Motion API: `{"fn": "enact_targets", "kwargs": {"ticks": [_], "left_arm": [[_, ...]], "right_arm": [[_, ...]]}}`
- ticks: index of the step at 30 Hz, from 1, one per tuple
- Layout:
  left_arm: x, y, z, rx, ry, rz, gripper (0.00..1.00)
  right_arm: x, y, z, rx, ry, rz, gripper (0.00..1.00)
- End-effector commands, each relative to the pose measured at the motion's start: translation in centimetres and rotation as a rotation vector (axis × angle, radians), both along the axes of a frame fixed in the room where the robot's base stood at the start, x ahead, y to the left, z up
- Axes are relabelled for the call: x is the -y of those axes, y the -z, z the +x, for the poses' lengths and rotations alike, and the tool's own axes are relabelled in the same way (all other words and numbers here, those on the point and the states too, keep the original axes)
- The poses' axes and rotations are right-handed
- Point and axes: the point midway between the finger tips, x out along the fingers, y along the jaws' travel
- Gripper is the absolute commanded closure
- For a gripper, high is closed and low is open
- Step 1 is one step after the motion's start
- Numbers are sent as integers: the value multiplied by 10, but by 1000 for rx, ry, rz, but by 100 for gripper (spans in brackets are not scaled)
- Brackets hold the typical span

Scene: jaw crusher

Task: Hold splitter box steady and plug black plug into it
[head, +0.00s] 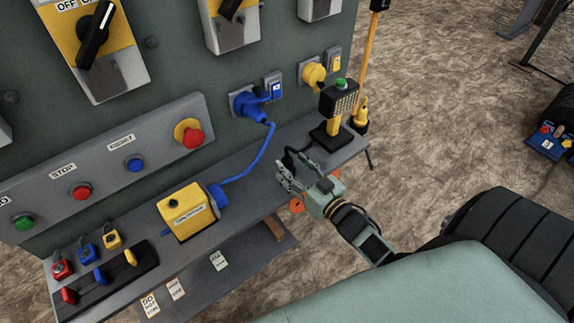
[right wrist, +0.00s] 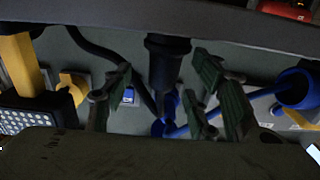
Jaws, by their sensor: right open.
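The yellow splitter box (head: 182,212) sits on the grey shelf, with a blue connector (head: 217,196) on its right side and a blue cable up to the wall. My right gripper (head: 290,178) is open at the shelf's front edge, right of the box and apart from it. In the right wrist view, the black plug (right wrist: 166,62) lies between the two spread fingers of my gripper (right wrist: 165,98), with a gap on both sides. In the head view the plug is hidden by the hand; only a black cable (head: 292,153) shows. My left gripper is not in view.
A work lamp (head: 337,100) on a yellow stand is at the shelf's right end. A blue plug (head: 250,106) sits in the wall socket above. Padlocks (head: 87,252) and a dark holder (head: 105,279) occupy the shelf's left end. The shelf (head: 250,190) is bare between box and hand.

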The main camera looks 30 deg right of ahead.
Motion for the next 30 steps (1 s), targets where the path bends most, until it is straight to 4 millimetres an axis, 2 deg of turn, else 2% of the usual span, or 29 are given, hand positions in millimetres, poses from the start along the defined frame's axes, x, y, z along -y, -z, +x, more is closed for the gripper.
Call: {"fn": "enact_targets", "kwargs": {"ticks": [3,6,14,30], "left_arm": [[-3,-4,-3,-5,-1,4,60],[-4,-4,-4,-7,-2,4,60],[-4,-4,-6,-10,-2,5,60],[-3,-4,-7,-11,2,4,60]], "right_arm": [[-1,-2,18,2,1,1,47],[-2,-1,26,0,0,0,47],[-3,0,29,-1,0,0,47],[-3,0,29,-1,0,0,93]]}}
